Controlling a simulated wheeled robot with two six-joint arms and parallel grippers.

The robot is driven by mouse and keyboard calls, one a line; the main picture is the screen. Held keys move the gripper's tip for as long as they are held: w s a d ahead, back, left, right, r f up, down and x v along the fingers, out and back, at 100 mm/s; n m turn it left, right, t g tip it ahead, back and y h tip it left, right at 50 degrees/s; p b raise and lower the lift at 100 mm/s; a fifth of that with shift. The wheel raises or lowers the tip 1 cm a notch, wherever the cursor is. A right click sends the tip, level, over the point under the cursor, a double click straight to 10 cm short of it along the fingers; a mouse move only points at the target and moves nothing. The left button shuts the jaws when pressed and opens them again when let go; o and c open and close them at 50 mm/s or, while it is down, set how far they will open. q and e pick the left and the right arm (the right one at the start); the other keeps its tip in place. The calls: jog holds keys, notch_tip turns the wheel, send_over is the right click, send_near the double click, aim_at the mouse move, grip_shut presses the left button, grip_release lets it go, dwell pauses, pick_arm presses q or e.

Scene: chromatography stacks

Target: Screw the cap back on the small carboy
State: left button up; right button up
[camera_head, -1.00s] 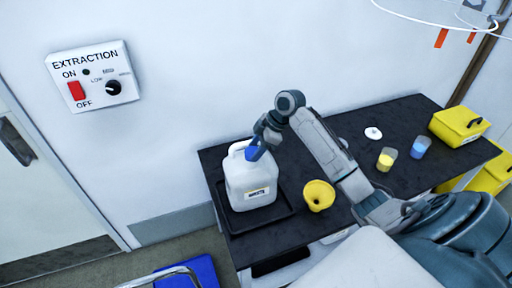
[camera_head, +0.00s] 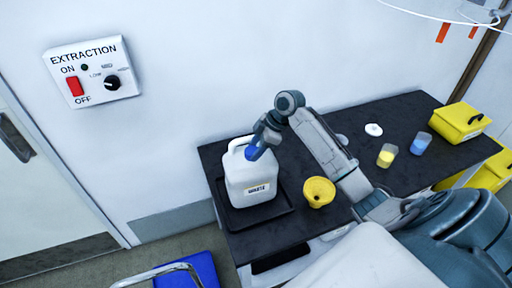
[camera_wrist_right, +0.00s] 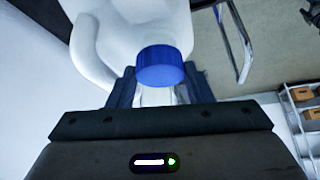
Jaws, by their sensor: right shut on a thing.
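The small carboy (camera_head: 250,181) is a white jug with a handle and a dark-lettered label, standing upright in a black tray (camera_head: 284,211) on the bench. The blue cap (camera_head: 252,153) is at its mouth. My right gripper (camera_head: 257,147) comes down over the carboy's top and is shut on the cap. In the right wrist view the cap (camera_wrist_right: 161,66) sits between the fingers, in front of the white carboy (camera_wrist_right: 135,22). Whether its thread is engaged cannot be seen. My left gripper is not in view.
A yellow funnel (camera_head: 319,191) stands right of the tray. Beakers with yellow (camera_head: 387,156) and blue (camera_head: 420,144) contents, a white disc (camera_head: 373,130) and a yellow case (camera_head: 460,122) are farther right. An extraction switch box (camera_head: 93,71) is on the wall.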

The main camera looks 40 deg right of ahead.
jog(key=shift+f, duration=0.15)
jog(key=shift+f, duration=0.4)
jog(key=o, duration=1)
jog(key=c, duration=1.1)
jog(key=shift+r, duration=0.2)
jog(key=m+p, duration=0.1)
jog(key=p, duration=0.1)
jog(key=m+t+h+p, duration=0.1)
jog(key=m+p, duration=0.1)
jog(key=m+t+p, duration=0.1)
jog(key=m+p, duration=0.1)
jog(key=shift+s+a+r+h, duration=0.2)
jog(key=shift+a+r+h, duration=0.05)
jog(key=shift+a+h, duration=0.05)
jog(key=shift+f+m+h, duration=0.3)
jog(key=shift+f+m, duration=0.1)
jog(key=shift+m, duration=0.4)
jog(key=m+h, duration=0.1)
jog(key=m, duration=0.1)
jog(key=m+t+h, duration=0.1)
jog(key=shift+a+m+b, duration=0.3)
jog(key=shift+m, duration=0.1)
jog(key=m+h, duration=0.1)
jog(key=m, duration=0.2)
jog(key=shift+h, duration=0.4)
